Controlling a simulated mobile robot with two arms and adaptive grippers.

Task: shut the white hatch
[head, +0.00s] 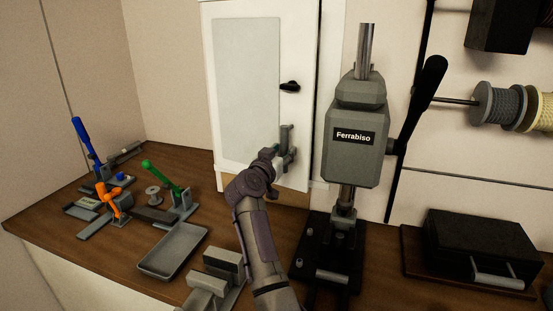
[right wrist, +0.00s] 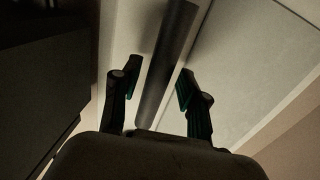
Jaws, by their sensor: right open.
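The white hatch (head: 262,22) is a tall white door with a grey panel, at the back centre of the head view. A black handle (head: 289,86) sits near its right edge. A dark line runs down that edge; I cannot tell whether the hatch is slightly ajar. My right gripper (head: 286,140) is in front of the hatch's lower right part, below the handle in the picture. In the right wrist view its fingers (right wrist: 158,82) are open, with a dark bar (right wrist: 168,60) showing between them; contact is unclear. My left gripper is not in view.
A grey Ferrabiso press (head: 355,145) with a black lever stands close right of my arm. A metal tray (head: 173,250), grey blocks (head: 222,265) and several coloured toggle clamps (head: 165,175) lie left on the wooden bench. A black box (head: 480,240) is at right.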

